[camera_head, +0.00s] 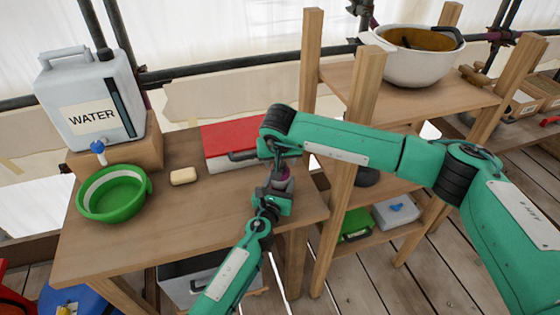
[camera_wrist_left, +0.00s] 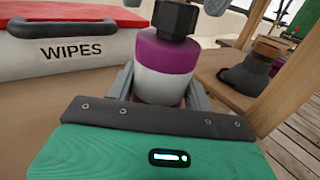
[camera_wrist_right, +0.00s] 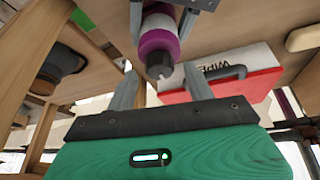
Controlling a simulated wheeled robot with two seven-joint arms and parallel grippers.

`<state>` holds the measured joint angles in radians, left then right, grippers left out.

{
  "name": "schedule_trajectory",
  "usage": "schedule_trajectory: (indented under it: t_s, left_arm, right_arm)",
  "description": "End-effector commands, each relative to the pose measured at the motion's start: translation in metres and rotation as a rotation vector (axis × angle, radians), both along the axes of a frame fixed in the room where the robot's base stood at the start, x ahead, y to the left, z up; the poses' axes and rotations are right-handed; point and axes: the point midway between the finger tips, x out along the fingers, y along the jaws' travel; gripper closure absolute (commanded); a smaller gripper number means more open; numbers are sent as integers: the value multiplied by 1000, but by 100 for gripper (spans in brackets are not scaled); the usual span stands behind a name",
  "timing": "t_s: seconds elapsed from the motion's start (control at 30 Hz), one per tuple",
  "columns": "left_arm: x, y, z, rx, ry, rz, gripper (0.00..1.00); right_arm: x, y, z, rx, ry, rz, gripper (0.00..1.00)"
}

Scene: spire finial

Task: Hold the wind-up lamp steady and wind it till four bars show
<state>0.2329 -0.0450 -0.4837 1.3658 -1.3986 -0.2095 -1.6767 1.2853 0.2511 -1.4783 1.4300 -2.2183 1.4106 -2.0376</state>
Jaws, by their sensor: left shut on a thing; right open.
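The wind-up lamp (camera_wrist_left: 160,85) is an upright purple and white cylinder with a black faceted knob (camera_wrist_left: 176,18) on top. It stands near the right end of the wooden table, and only a small purple part (camera_head: 282,184) shows in the head view. My left gripper (camera_head: 272,194) is shut on the white lower body. My right gripper (camera_head: 279,164) is above the lamp, open. In the right wrist view the lamp's knob end (camera_wrist_right: 160,71) lies between its fingertips (camera_wrist_right: 160,80); I cannot tell whether they touch. No charge bars are visible on the lamp.
The red-lidded wipes box (camera_head: 235,135) is close behind the lamp. A wooden shelf post (camera_head: 362,130) rises to the right. Soap (camera_head: 183,176), a green bowl (camera_head: 113,195) and a water container (camera_head: 90,95) are on the left. The table's middle front is clear.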

Motion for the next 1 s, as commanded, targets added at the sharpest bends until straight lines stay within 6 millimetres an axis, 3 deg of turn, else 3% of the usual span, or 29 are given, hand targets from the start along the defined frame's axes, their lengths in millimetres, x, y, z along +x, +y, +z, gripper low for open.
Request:
schedule_trajectory:
  t_s: [0.4,0.63,1.0]
  left_arm:
    - [0,0,0,0,0,0,75]
    - [0,0,0,0,0,0,75]
    - [0,0,0,0,0,0,75]
  right_arm:
    - [4,0,-9,0,0,1,47]
    - [4,0,-9,-1,0,1,90]
    - [4,1,-9,0,1,-49,92]
